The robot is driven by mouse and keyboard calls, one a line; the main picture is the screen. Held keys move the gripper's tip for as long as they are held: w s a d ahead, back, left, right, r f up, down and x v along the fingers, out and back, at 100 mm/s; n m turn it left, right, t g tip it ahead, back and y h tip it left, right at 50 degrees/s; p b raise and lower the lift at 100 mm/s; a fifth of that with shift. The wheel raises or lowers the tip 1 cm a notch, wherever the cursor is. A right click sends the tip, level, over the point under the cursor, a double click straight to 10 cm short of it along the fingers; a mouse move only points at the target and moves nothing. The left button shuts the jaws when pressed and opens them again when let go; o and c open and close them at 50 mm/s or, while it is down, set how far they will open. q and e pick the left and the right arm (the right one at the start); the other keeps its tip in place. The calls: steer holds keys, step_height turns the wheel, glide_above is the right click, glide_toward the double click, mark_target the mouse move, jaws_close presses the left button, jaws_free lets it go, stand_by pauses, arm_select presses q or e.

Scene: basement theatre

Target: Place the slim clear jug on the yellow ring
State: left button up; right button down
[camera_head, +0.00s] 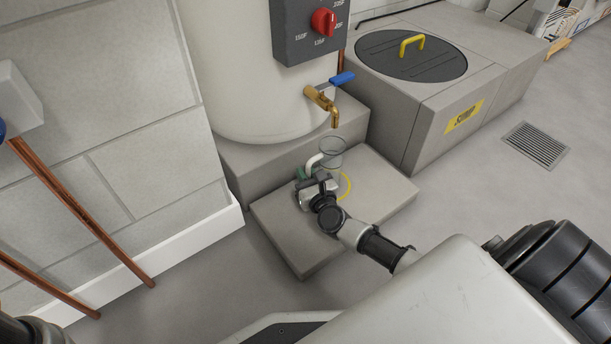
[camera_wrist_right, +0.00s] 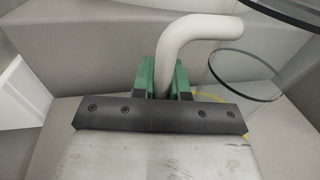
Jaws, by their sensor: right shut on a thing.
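The slim clear jug (camera_head: 333,158) stands roughly upright at the low grey slab, below the brass tap, with a pale curved handle on its left side. My right gripper (camera_head: 304,175) is shut on that handle (camera_wrist_right: 198,30), its green fingers on either side of it in the wrist view. The jug's clear wall and dark rims show at the wrist view's right (camera_wrist_right: 243,75). The yellow ring (camera_head: 349,184) lies on the slab, partly hidden behind the jug and my gripper. I cannot tell whether the jug's base touches it. My left gripper is not in view.
A large cream tank (camera_head: 235,70) with a brass tap (camera_head: 322,98) stands behind the slab (camera_head: 290,240). A grey sump box (camera_head: 430,140) is at the right. Copper pipes (camera_head: 85,215) run along the left wall. The slab's front and right are clear.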

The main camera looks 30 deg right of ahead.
steer(key=c, duration=1.1)
jaws_free()
steer(key=shift+f, duration=0.1)
steer(key=shift+c, duration=0.2)
